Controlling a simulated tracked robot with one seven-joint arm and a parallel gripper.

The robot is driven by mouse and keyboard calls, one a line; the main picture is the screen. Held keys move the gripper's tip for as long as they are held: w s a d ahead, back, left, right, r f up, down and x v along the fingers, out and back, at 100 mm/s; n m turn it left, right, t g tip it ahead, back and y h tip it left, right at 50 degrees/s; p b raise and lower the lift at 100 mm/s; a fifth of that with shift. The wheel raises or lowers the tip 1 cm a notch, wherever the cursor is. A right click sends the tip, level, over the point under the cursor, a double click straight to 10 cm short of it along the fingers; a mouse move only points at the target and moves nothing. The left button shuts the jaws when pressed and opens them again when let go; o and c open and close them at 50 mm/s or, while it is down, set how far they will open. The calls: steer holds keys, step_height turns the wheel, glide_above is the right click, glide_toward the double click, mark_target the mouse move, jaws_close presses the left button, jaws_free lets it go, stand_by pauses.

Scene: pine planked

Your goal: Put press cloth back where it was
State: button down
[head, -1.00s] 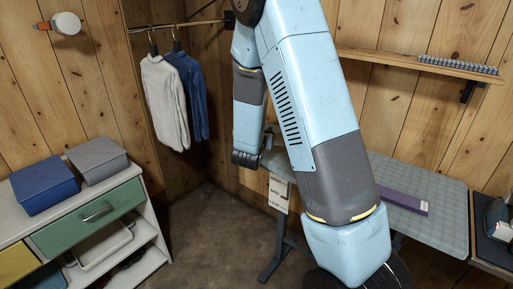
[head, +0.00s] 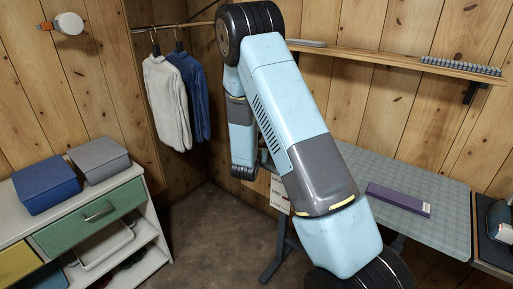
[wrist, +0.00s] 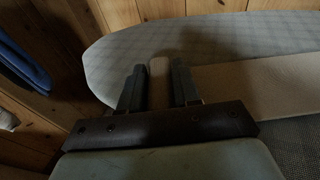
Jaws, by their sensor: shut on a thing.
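My gripper (wrist: 157,82) shows in the wrist view, with its two dark fingers shut on a narrow pale piece, which looks like the press cloth (wrist: 159,68). The cloth stands up between the fingers, and its lower part is hidden by the gripper. The grey checked ironing board (wrist: 225,38) lies beyond the fingers, its rounded end at left. I cannot tell whether the cloth touches it. In the head view the ironing board (head: 437,187) is partly behind my arm, and the gripper's fingers cannot be made out there.
A purple box (head: 398,199) lies on the board. A beige band (wrist: 255,85) crosses the wrist view's right side. A wall shelf (head: 375,61) is above. Hanging clothes (head: 172,95) are at left. A drawer cabinet (head: 70,215) stands at front left. The floor between is clear.

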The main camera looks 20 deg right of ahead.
steer(key=shift+f, duration=0.1)
steer(key=c, duration=0.8)
jaws_free()
steer(key=shift+s, duration=0.1)
